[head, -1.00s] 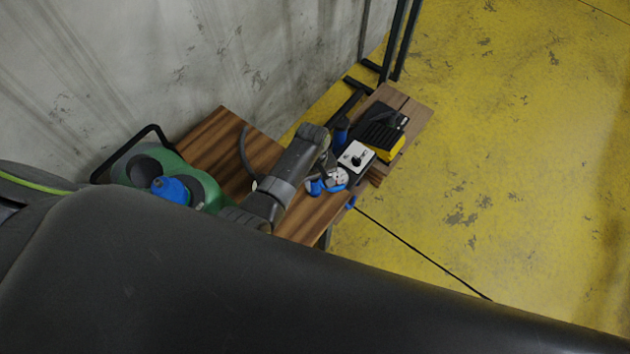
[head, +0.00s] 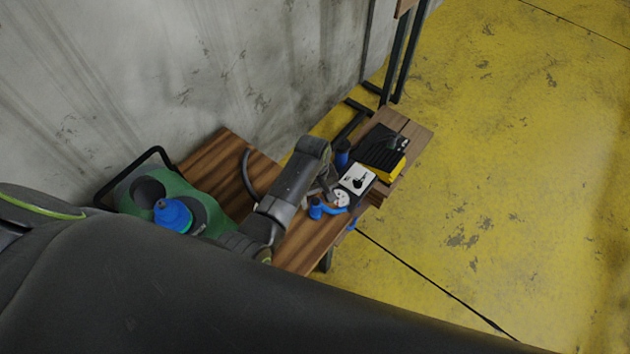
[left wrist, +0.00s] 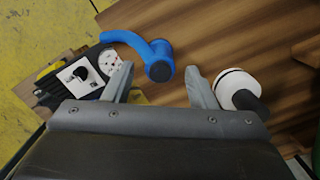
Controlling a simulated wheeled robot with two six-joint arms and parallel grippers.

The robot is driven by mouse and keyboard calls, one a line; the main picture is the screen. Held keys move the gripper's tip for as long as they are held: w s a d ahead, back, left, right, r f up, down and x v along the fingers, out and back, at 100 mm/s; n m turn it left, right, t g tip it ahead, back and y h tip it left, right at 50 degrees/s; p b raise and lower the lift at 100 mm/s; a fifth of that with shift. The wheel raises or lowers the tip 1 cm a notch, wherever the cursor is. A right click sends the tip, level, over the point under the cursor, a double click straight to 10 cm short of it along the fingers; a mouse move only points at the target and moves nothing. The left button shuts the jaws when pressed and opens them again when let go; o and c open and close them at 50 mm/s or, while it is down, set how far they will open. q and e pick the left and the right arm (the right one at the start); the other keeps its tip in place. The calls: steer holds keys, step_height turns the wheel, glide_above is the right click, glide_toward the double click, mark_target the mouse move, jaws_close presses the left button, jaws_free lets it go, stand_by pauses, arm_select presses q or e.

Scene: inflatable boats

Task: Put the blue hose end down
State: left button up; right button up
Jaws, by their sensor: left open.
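The blue hose end (left wrist: 158,58), a bent blue piece with a round end, lies on the wooden table (left wrist: 205,25) in the left wrist view. It also shows in the head view (head: 317,209) beside a white round gauge (head: 341,197). My left gripper (left wrist: 160,80) is open, with its fingers apart on either side of the hose end's round end in the picture. No finger visibly touches it. In the head view my left gripper (head: 326,182) is over the table, its fingertips partly hidden by the wrist. My right gripper is not in view.
A white box with a black knob (head: 357,180) and a black-and-yellow device (head: 384,150) stand beyond the gauge. A white-and-black cylinder (left wrist: 238,82) is close to one finger. The wall borders the table.

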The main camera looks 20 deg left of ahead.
arm_select(q)
steer(key=r, duration=0.8)
steer(key=shift+w+a, duration=0.25)
steer(key=shift+w, duration=0.1)
stand_by(0.4)
